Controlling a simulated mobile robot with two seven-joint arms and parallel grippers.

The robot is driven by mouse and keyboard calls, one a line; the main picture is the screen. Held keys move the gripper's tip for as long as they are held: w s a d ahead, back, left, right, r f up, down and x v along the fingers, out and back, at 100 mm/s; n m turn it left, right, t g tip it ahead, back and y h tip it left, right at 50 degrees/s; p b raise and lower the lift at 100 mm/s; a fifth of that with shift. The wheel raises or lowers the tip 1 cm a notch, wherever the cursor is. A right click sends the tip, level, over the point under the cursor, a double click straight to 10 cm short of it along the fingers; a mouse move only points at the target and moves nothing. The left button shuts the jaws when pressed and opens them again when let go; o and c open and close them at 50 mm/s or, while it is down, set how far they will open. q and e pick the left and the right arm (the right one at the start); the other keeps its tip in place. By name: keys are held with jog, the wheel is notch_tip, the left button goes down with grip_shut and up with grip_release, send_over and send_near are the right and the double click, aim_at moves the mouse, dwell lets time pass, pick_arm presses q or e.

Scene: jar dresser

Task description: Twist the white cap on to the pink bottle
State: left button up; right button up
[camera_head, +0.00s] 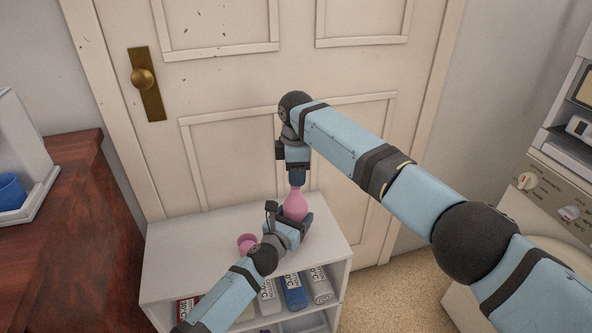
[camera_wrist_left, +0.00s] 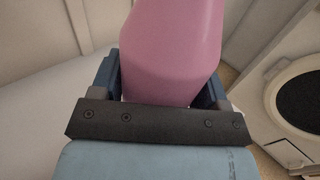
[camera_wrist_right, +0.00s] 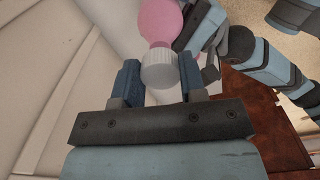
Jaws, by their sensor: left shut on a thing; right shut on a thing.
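The pink bottle (camera_head: 295,206) stands above the top of the white shelf unit. My left gripper (camera_head: 292,226) is shut on its lower body, and the left wrist view shows the bottle (camera_wrist_left: 172,50) between the two fingers. My right gripper (camera_head: 297,180) points down over the bottle's top. In the right wrist view the ribbed white cap (camera_wrist_right: 160,70) sits between the fingers of my right gripper, at the bottle's mouth. The cap is in line with the bottle and appears to touch it. Whether its thread is engaged cannot be seen.
A pink cup (camera_head: 247,243) stands on the white shelf unit (camera_head: 190,240), left of the bottle. A door (camera_head: 230,100) is close behind. A dark red dresser (camera_head: 55,230) is at left, a white appliance (camera_head: 555,190) at right.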

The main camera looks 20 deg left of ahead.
jog(key=shift+f, duration=0.2)
jog(key=shift+f, duration=0.1)
jog(key=shift+f, duration=0.8)
jog(key=shift+f, duration=0.55)
dwell(0.3)
